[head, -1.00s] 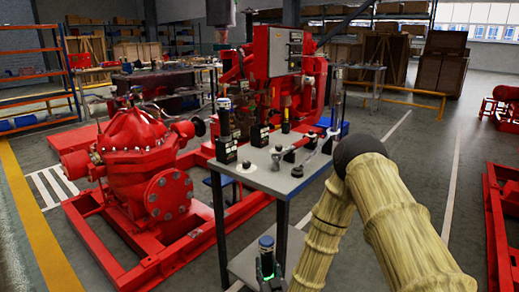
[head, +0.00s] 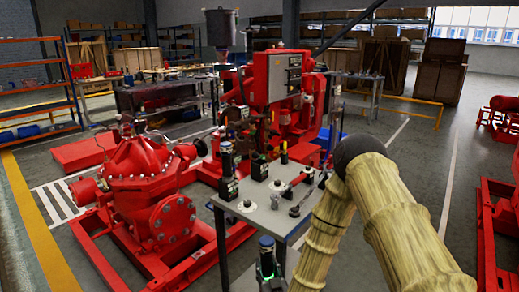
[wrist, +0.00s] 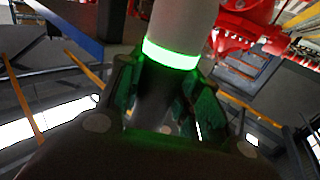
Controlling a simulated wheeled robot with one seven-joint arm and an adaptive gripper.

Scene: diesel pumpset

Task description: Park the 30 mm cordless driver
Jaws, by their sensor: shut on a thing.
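My gripper (head: 268,268) is at the bottom of the head view, in front of the near edge of the grey table (head: 243,209). It is shut on a cordless driver (head: 266,244), a dark upright cylinder with a bluish top. In the wrist view the driver (wrist: 185,20) is a pale grey cylinder with a glowing green ring, between my gripper's fingers (wrist: 160,100). Its size marking cannot be read. On the table stand a tall dark tool in a black block (head: 229,188) and another black block (head: 260,169). Whether any block is empty is too small to tell.
A red pump (head: 135,185) on a red frame stands to the left. A red engine with a grey control panel (head: 294,75) stands behind the table. Open floor (head: 420,155) lies to the right.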

